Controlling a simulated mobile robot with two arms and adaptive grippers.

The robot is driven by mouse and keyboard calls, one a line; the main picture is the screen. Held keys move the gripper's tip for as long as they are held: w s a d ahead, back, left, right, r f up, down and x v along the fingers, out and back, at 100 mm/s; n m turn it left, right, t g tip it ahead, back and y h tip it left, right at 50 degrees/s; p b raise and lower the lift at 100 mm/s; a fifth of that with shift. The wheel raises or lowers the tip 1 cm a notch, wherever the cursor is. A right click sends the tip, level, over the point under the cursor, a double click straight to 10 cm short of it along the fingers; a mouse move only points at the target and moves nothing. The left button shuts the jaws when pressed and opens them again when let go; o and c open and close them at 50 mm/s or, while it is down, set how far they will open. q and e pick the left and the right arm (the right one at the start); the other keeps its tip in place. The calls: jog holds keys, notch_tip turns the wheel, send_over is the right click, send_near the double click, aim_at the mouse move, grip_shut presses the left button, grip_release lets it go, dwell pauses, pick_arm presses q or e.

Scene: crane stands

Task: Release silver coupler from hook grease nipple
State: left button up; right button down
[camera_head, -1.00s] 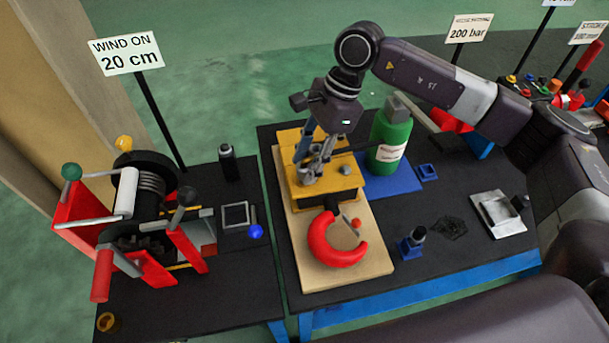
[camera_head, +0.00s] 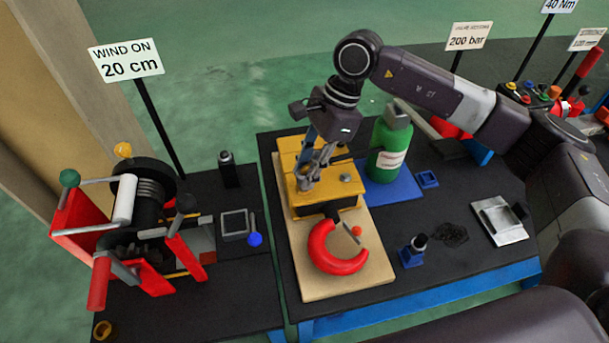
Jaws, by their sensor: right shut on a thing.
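The red hook (camera_head: 338,257) lies on a pale wooden board (camera_head: 350,287), below a yellow block (camera_head: 325,195). My right gripper (camera_head: 307,183) points down over the left part of the yellow block's top. It is shut on a small silver part, which I take to be the coupler; the fingers hide most of it. I cannot tell whether the coupler still touches a nipple beneath it. A small silver round fitting (camera_head: 346,177) shows on the block to the right of the gripper. My left gripper is not in view.
A green bottle (camera_head: 386,152) stands on a blue mat (camera_head: 405,188) right of the block, close to my right arm. A red winch (camera_head: 80,215) stands at left. A small blue holder (camera_head: 411,255) and a silver tray (camera_head: 499,219) lie at right.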

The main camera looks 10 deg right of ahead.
jog(key=shift+r, duration=0.25)
jog(key=shift+r+p, duration=0.65)
jog(key=shift+r, duration=1.2)
